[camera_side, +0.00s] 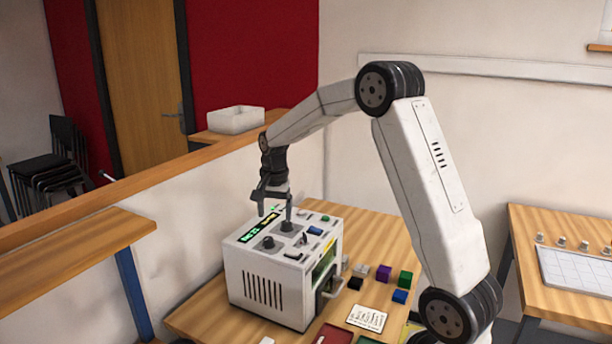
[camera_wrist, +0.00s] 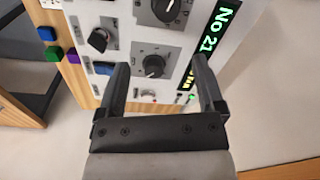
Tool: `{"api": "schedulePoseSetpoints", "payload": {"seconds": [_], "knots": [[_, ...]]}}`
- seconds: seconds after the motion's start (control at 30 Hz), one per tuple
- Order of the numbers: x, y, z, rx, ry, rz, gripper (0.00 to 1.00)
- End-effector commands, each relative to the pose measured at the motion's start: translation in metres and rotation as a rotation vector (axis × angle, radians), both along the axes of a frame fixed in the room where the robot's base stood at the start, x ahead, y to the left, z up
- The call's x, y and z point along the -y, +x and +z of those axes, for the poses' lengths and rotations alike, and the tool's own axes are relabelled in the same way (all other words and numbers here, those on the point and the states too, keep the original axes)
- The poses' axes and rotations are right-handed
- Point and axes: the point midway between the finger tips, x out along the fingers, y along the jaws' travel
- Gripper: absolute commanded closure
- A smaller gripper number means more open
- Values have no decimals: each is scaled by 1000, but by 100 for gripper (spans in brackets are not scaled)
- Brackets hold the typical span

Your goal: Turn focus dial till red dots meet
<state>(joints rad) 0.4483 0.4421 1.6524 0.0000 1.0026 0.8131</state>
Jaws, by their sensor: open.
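The white laser marker (camera_side: 262,283) stands on the wooden table, its controls on top. Two black dials show on it in the side view, a nearer one (camera_side: 268,243) and a farther one (camera_side: 287,227). My gripper (camera_side: 275,216) points down just above the top panel, close to the farther dial. In the wrist view my open gripper (camera_wrist: 159,63) has a black dial (camera_wrist: 154,66) between its fingers, apparently untouched. Another large dial (camera_wrist: 166,9) lies beyond it. The dial labels are too small to read, and I cannot make out a pair of red dots.
A green-lit display (camera_wrist: 215,35) reading "No 21" lies right of the dials. A black switch (camera_wrist: 98,40) and a blue button (camera_wrist: 103,68) lie left. Coloured blocks, such as a purple one (camera_side: 384,273), and a white card (camera_side: 367,318) lie right of the machine.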

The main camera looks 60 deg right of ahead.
Motion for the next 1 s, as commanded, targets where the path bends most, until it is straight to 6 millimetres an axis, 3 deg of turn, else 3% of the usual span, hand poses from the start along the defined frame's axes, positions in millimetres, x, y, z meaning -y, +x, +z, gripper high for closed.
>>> {"api": "schedulePoseSetpoints", "payload": {"seconds": [0.1, 0.3, 0.67, 1.0], "knots": [[31, 4, 7, -15, 12, -141, 13], [59, 5, 15, -34, 24, -279, 13], [64, 5, 15, -38, 25, -307, 13], [63, 4, -14, -39, 26, -305, 13]]}}
